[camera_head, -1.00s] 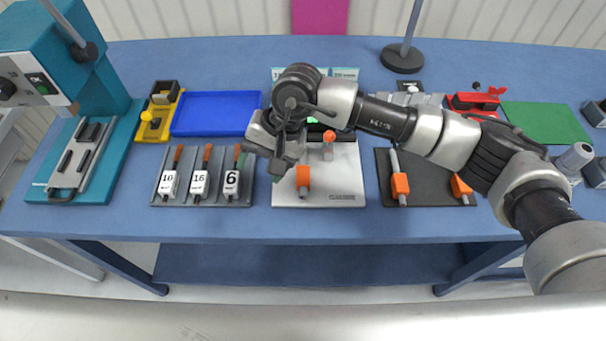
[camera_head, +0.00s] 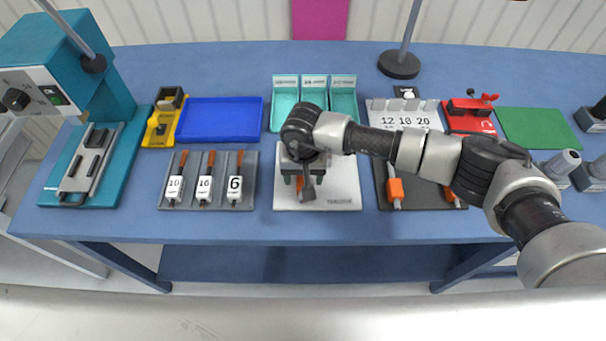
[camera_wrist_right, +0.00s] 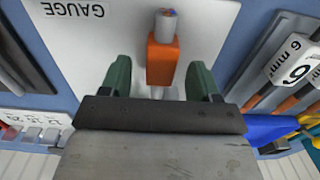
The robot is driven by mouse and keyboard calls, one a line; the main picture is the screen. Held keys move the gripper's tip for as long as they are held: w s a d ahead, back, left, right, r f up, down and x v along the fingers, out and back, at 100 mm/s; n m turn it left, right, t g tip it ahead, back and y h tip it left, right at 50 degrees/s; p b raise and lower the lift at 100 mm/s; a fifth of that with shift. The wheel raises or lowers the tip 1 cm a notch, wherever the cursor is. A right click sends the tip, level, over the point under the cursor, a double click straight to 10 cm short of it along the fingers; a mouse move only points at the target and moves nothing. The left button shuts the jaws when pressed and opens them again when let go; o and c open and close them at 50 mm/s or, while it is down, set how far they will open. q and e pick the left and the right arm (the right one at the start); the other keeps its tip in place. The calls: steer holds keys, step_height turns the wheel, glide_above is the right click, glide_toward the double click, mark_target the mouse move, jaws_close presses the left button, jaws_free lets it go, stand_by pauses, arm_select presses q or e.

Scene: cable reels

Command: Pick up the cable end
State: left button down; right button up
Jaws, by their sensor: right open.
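The cable end (camera_wrist_right: 163,55) is an orange block with a grey tip showing coloured strands. In the right wrist view it lies on the white gauge plate (camera_wrist_right: 105,45), near the top middle. My right gripper (camera_wrist_right: 161,80) is open, with its green fingers on either side of the block's lower part and gaps showing on both sides. I cannot tell how high the fingers are above the plate. In the head view my right gripper (camera_head: 304,183) is over the white plate (camera_head: 343,185) and mostly hides the orange block. My left gripper is not in view.
Left of the plate is a grey rack (camera_head: 218,198) with numbered tools. A dark mat (camera_head: 426,199) with orange-ended pieces lies to the right. Teal bins (camera_head: 314,102), a blue tray (camera_head: 222,119) and a lamp stand (camera_head: 399,66) stand farther back.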

steer(key=shift+w+f, duration=0.1)
steer(key=shift+f, duration=0.75)
steer(key=shift+c, duration=0.4)
steer(key=c, duration=1)
steer(key=shift+c, duration=0.3)
steer(key=shift+r, duration=0.15)
